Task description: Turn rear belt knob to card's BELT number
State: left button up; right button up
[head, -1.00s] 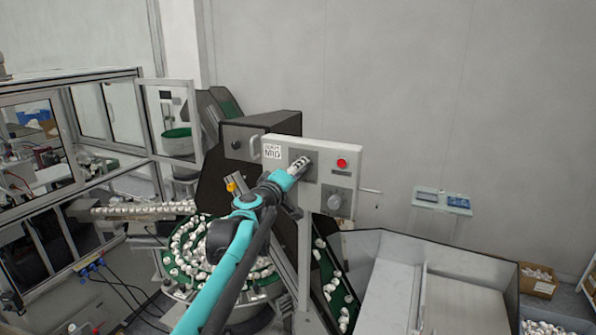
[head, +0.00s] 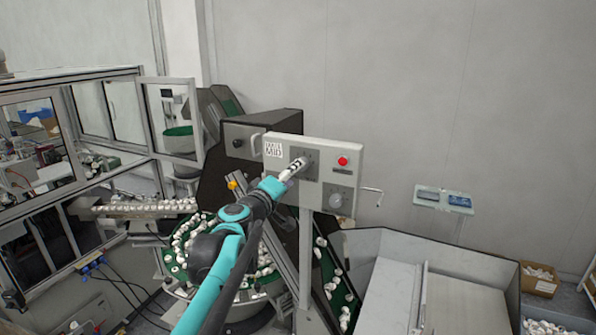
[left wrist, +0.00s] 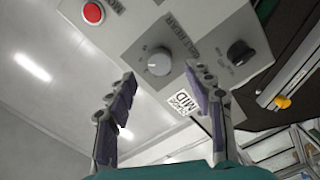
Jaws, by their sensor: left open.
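The control panel (head: 322,150) is a light grey box in the head view. A white card (left wrist: 183,103) is on its face and reads MID at the bottom; its other print is too small to read, and it also shows in the head view (head: 272,149). A silver round knob (left wrist: 158,62) sits on a grey plate. My left gripper (left wrist: 161,74) is open, its fingertips apart on either side of this knob; contact cannot be told. In the head view my left gripper (head: 297,165) covers it. A black knob (left wrist: 240,53) is right of it.
A red button (head: 343,161) and another silver knob (head: 336,200) are on the panel's right part. A bent handle (head: 372,191) sticks out at its right side. A bowl of white caps (head: 190,250) lies below left.

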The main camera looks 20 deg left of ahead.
pick_arm(q)
jog(key=s, duration=0.7)
jog(key=shift+a, duration=0.1)
jog(key=s+d+f+m+g+h+b, duration=0.1)
jog(key=s+d+f+m+g+b, duration=0.3)
jog(key=f, duration=0.6)
jog(key=s+d+f+m+h+b, duration=0.1)
jog(key=s+d+f+b, duration=0.2)
jog(key=d+f+b, duration=0.55)
jog(key=s+d+f+m+g+h+b, duration=0.2)
jog(key=s+d+f+m+b, duration=0.15)
jog(key=f, duration=0.85)
jog(key=s+f+m+g+y+b, duration=0.1)
jog(key=s+f+b, duration=0.3)
jog(key=f, duration=0.6)
jog(key=s+a+f+m+g+y+b, duration=0.1)
jog(key=s+f+b, duration=0.4)
jog(key=f, duration=0.5)
jog(key=s+a+f+m+g+y+b, duration=0.1)
jog(key=s+f+b, duration=0.4)
jog(key=f, duration=0.5)
jog(key=shift+s+a+f+g+y, duration=0.2)
jog(key=shift+g+y, duration=0.6)
jog(key=shift+g, duration=0.2)
jog(key=shift+c, duration=0.5)
